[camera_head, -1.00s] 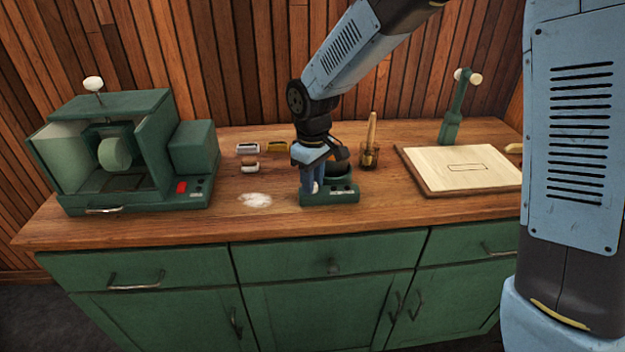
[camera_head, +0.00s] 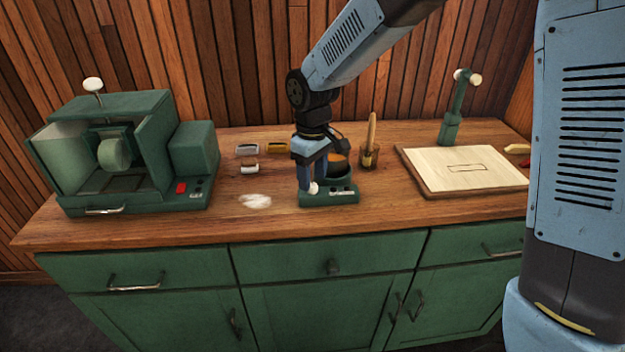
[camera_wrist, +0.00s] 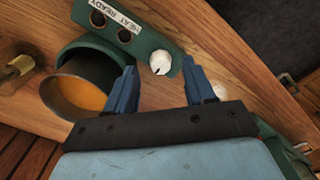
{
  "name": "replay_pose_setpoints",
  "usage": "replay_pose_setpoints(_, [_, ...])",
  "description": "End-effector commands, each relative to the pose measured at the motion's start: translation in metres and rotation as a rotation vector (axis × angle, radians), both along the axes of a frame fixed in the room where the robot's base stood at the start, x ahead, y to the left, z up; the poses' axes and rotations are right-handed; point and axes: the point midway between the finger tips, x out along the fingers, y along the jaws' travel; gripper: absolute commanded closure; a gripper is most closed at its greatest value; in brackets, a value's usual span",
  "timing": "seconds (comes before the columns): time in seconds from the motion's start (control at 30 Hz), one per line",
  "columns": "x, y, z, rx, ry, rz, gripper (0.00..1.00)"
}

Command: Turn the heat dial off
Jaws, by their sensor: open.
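The heat dial is a small white knob with a dark mark. It sits on the green panel of the glue pot's base, beside a "HEAT READY" label, in the wrist view (camera_wrist: 160,63). In the head view the dial (camera_head: 313,188) shows at the left end of the green base (camera_head: 340,198). The round pot (camera_wrist: 82,90) with orange-brown contents stands on that base. My gripper (camera_wrist: 160,66) is open, with its two blue fingers on either side of the dial in the wrist view and gaps to it. In the head view my gripper (camera_head: 314,178) points down at the dial; contact cannot be told.
A jar with a brush (camera_head: 369,155) stands right of the pot. A board (camera_head: 465,170) lies farther right. A green machine (camera_head: 130,155) with a red switch stands at left. Small blocks (camera_head: 276,147) and a white powdery patch (camera_head: 254,201) lie left of the base.

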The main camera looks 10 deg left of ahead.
Motion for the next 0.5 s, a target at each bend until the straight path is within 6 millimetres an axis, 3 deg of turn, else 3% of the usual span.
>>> replay_pose_setpoints(0.5, [0.001, 0.000, 0.097, 0.002, -0.002, -0.001, 0.46])
